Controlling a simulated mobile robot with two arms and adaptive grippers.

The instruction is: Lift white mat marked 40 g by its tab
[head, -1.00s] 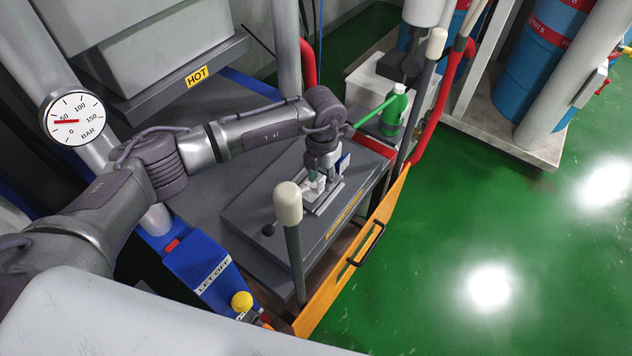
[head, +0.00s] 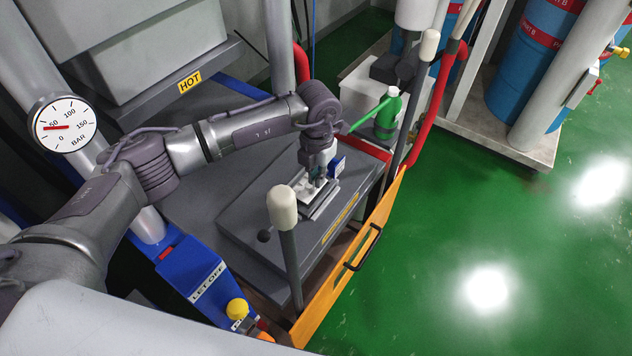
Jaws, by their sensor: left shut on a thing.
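A small white flat piece, which looks like the mat (head: 302,186), lies at a grey metal fixture on top of the dark grey block (head: 252,214). Its marking is too small to read. My left gripper (head: 318,181) points down at the right part of the white piece. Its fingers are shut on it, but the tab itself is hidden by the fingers. I cannot tell whether the piece is clear of the surface below it. My right gripper is not in view.
A white-capped post (head: 283,208) stands in front of the block. An orange panel (head: 338,285) with a black handle borders it on the right. A green bottle (head: 387,118) stands behind. A blue "LET OFF" unit (head: 192,275) is at lower left.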

